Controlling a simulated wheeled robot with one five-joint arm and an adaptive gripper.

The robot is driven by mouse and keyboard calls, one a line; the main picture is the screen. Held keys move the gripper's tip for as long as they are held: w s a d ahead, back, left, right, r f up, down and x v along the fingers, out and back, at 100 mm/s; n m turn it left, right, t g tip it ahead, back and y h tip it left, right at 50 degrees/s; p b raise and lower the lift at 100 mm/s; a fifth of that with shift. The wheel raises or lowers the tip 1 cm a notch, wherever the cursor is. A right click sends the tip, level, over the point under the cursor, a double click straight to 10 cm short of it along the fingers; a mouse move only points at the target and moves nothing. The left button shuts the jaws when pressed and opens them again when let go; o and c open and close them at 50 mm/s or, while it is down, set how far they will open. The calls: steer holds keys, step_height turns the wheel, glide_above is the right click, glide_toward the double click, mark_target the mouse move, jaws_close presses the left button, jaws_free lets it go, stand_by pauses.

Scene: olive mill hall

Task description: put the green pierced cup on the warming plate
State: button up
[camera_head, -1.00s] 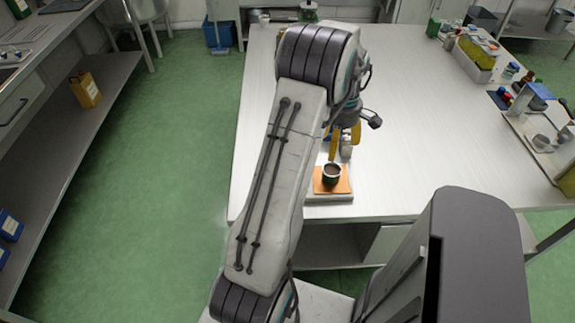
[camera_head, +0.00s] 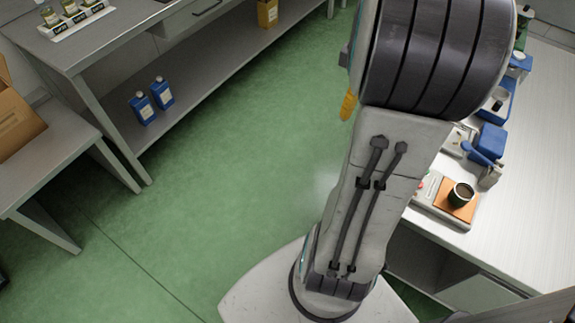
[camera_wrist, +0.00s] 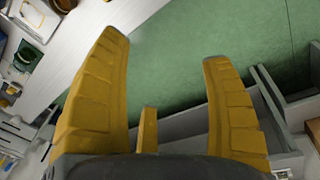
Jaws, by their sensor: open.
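A small dark cup with a pale rim and brown inside (camera_head: 461,194) stands upright on the orange top of the warming plate (camera_head: 445,207), near the corner of the white table. It looks dark greenish, but its piercings are too small to make out. My gripper (camera_wrist: 167,55) is open in the wrist view, with nothing between its yellow fingers. In the head view only one yellow fingertip (camera_head: 348,105) shows beside my arm, over the green floor. It is well to the left of the cup and apart from it. The rest of my gripper is hidden behind my arm.
Blue devices (camera_head: 490,143) stand on the white table (camera_head: 535,200) just behind the warming plate. A grey workbench (camera_head: 110,55) with blue bottles (camera_head: 144,108) on its lower shelf is at the left. An open carton (camera_head: 15,120) sits on a side table. The green floor between is clear.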

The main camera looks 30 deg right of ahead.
steer(key=s+a+t+y, duration=0.1)
steer(key=s+a, duration=0.3)
steer(key=a, duration=2.1)
steer(key=shift+s+r+t, duration=0.15)
steer(key=shift+r+t, duration=0.3)
steer(key=shift+t, duration=0.45)
steer(key=shift+d, duration=0.1)
